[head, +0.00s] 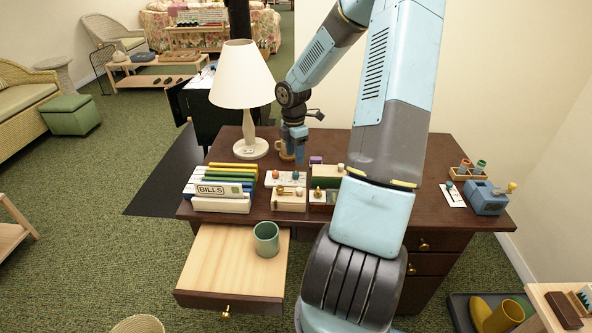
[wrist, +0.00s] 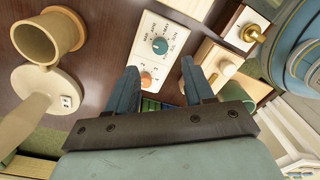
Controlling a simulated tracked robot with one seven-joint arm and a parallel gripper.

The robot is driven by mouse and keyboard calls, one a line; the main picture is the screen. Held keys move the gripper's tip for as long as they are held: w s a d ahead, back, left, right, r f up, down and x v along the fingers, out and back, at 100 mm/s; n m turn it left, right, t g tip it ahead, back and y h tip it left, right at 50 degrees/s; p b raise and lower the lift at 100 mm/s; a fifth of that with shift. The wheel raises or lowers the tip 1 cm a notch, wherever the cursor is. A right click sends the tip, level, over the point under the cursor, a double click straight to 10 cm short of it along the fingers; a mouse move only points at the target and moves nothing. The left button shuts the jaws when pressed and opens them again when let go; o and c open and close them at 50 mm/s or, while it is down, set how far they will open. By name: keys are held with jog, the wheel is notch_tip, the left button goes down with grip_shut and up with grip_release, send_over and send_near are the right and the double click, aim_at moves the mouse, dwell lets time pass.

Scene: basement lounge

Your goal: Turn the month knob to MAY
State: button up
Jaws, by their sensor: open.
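A white panel (head: 286,182) lies on the dark desk behind a small wooden box. In the wrist view the white panel (wrist: 165,22) carries a teal knob (wrist: 160,46) with small labels in an arc around it, and an orange knob (wrist: 146,80) nearer my fingers. The labels look like months, but they and the teal knob's pointer are too small to read surely. My gripper (head: 299,155) is above the desk at the panel's far side. In the wrist view my gripper (wrist: 162,72) is open and empty, its fingers either side of the orange knob's end, apart from the teal knob.
A lamp (head: 250,148) and tan mug (head: 285,152) stand close by; the mug (wrist: 45,38) is also in the wrist view. A BILLS file rack (head: 220,203) is left, a brass-knobbed box (head: 322,198) right. The open drawer (head: 225,275) holds a green cup (head: 266,239).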

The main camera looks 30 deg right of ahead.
aim_at(296, 173)
jog(key=f, duration=0.7)
jog(key=shift+s+f, duration=0.15)
jog(key=shift+s, duration=0.05)
jog(key=shift+c, duration=0.3)
grip_shut()
